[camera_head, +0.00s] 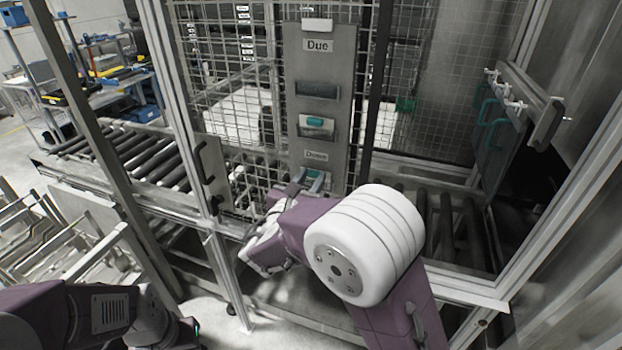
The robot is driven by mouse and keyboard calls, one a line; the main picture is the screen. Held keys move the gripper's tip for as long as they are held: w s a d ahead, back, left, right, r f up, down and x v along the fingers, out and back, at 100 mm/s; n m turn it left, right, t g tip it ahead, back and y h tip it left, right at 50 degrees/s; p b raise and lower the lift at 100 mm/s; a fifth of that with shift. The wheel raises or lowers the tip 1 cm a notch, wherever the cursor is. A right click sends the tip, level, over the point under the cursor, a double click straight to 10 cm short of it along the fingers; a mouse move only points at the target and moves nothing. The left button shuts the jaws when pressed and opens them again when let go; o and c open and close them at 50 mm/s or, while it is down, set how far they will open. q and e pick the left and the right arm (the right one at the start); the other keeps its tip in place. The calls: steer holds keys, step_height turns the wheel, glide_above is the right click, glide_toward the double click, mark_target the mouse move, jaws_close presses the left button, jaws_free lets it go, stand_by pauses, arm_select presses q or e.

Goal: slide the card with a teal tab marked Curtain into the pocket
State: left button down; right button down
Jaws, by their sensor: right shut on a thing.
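A grey board (344,70) with a label reading "Due" at its top hangs on the mesh fence. A card with a teal tab (316,123) sits in a middle pocket of the board. Another teal-tabbed card (312,179) shows lower, below a second label, at my right gripper (298,187). My right gripper is shut on this lower card; my arm hides most of the fingers. The tab writing is too small to read, and the pocket there is partly hidden. My left arm is at the bottom left; its fingers are not clear.
A dark empty pocket (318,90) is under the "Due" label. A roller conveyor (150,150) lies left, and more rollers (450,225) lie right behind the frame. A rail with teal hangers (515,100) stands at the right. Metal posts stand close on both sides.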

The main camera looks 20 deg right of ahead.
steer(key=c, duration=0.9)
jaws_free()
steer(key=shift+c, duration=0.2)
